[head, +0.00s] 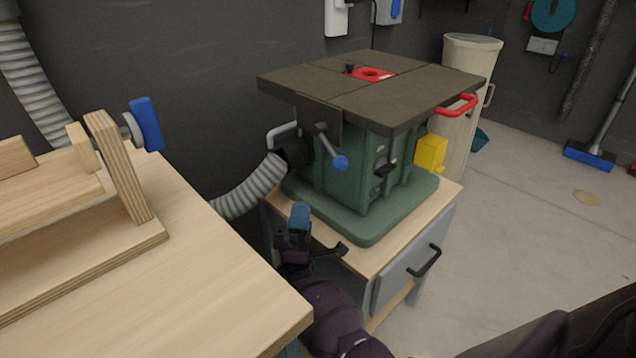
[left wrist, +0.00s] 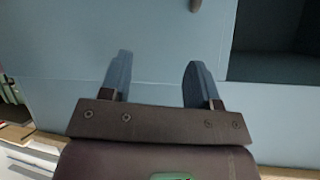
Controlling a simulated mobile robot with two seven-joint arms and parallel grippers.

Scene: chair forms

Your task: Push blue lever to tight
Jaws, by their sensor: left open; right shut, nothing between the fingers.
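A blue lever (head: 146,124) stands upright on a grey round fitting at the end of the wooden form (head: 122,168) on the left bench. A second lever with a blue knob (head: 340,162) hangs at the side of the green machine (head: 350,185). My right gripper (head: 300,216) is shut and empty, its blue fingertips pointing up, between the bench and the machine's stand. It appears apart from both levers. My left gripper (left wrist: 157,80) is open and empty in the left wrist view, facing a plain blue-grey panel (left wrist: 60,60). It does not show in the head view.
The wooden bench (head: 215,300) fills the lower left, with bare top at its right. The machine's dark table (head: 340,90) has a red insert and red handle. A grey hose (head: 245,192) runs behind the bench. Open floor (head: 530,200) lies right.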

